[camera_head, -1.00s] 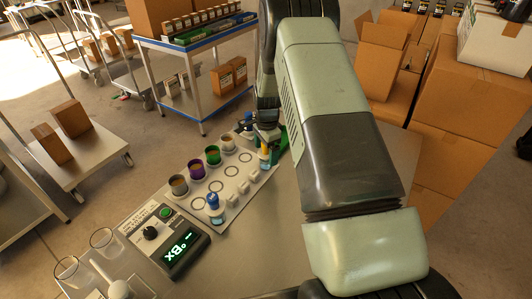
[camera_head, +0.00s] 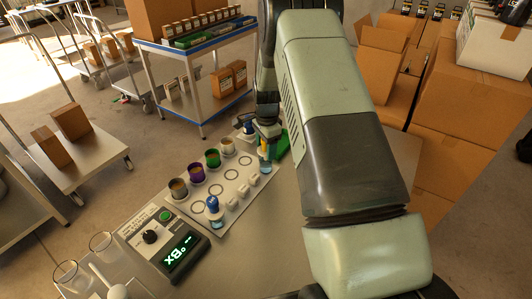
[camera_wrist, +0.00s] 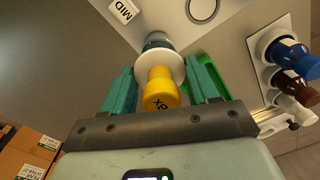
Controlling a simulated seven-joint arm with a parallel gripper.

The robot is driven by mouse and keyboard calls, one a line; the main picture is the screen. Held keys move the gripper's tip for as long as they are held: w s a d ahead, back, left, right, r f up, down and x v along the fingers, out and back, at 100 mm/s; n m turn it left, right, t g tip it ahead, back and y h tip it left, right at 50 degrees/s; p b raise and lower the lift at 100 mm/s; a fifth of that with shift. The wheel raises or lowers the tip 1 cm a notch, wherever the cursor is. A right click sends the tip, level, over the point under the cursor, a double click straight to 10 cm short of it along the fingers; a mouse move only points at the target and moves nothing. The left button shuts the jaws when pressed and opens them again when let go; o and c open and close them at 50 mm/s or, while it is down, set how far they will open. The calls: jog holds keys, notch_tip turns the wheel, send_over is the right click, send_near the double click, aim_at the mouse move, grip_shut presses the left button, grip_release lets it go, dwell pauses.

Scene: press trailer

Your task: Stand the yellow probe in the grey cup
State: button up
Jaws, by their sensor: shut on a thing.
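The yellow probe (camera_wrist: 160,92) is between the jaws of my gripper (camera_wrist: 163,85) in the wrist view, with a white collar and a grey-blue end beyond it. In the head view the yellow probe (camera_head: 265,154) is low over the far right corner of the white board, above a pale blue part. I cannot tell whether its lower end is clear of that part. My gripper (camera_head: 266,135) is shut on it.
The purple cup (camera_head: 195,173), green cup (camera_head: 212,160) and pale cup (camera_head: 227,147) continue the row. A blue-topped probe (camera_head: 212,205) stands at the board's near edge. A meter (camera_head: 165,240) with a lit display lies front left. A green tray (camera_wrist: 213,72) is beside my gripper.

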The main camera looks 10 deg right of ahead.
notch_tip(320, 180, up, 6)
jog(key=shift+f, duration=0.25)
jog(key=shift+a+r, duration=0.7)
jog(key=s+a+f, duration=0.1)
jog(key=a, duration=1.3)
send_near(175, 180)
jog(key=s, duration=0.2)
jog(key=shift+w+d+f, duration=0.1)
jog(key=shift+f, duration=1.5)
jog(key=shift+d+f, duration=0.1)
jog(key=shift+f, duration=1.5)
jog(key=shift+f, duration=0.6)
jog(key=o, duration=0.8)
jog(key=shift+r, duration=0.1)
